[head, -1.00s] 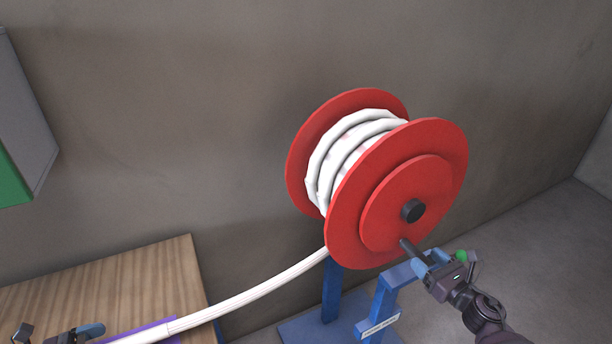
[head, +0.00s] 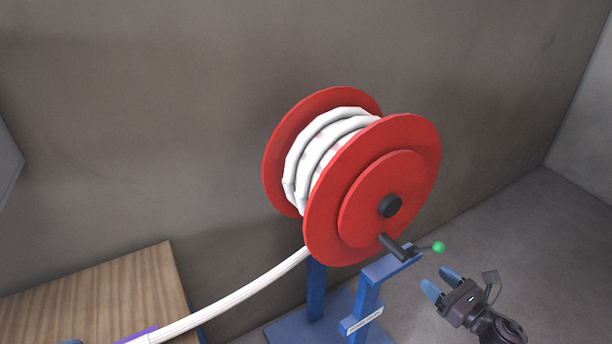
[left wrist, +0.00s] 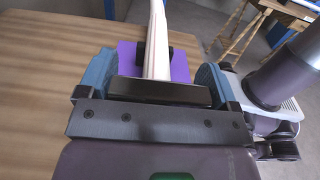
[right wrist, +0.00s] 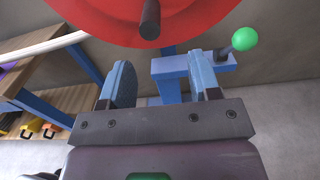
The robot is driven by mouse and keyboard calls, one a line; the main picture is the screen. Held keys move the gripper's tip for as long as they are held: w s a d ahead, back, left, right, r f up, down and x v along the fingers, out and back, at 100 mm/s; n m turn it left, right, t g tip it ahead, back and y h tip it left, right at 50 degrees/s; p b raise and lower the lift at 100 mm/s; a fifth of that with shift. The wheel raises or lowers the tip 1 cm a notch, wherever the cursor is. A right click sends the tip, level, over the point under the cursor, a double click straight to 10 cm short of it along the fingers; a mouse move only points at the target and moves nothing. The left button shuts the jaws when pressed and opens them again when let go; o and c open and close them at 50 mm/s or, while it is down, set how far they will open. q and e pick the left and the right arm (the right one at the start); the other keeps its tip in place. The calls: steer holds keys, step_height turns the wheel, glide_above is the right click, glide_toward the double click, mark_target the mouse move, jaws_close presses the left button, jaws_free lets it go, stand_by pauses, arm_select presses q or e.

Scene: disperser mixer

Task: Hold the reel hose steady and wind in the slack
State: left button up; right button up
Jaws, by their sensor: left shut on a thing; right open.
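The red reel (head: 372,190) stands on a blue stand, with white hose (head: 235,292) wound on its drum. The hose runs from the reel down left to the wooden table. A black crank handle (head: 395,247) sticks out low on the reel's near disc. My right gripper (head: 438,278) is open and empty, apart from the handle, below and right of it. The handle also shows ahead in the right wrist view (right wrist: 149,20). My left gripper (left wrist: 158,85) is shut on a black block (left wrist: 170,92) in line with the hose, above a purple plate (left wrist: 180,66).
A lever with a green ball (head: 439,247) on the blue stand (head: 368,300) is close to my right gripper. The wooden table (head: 95,290) is at the lower left. The grey floor to the right is clear.

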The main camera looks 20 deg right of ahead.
steer(key=s+r, duration=0.5)
steer(key=s, duration=0.1)
steer(key=shift+d, duration=0.4)
stand_by(0.3)
arm_select(q)
steer(key=o, duration=0.6)
steer(key=shift+c, duration=0.2)
steer(key=shift+r, duration=0.15)
steer(key=shift+r, duration=0.45)
arm_select(e)
steer(key=shift+r, duration=0.15)
arm_select(q)
steer(key=shift+o, duration=0.8)
steer(key=a, duration=0.4)
steer(key=s+a, duration=0.1)
steer(key=a, duration=0.7)
steer(key=shift+s, duration=0.35)
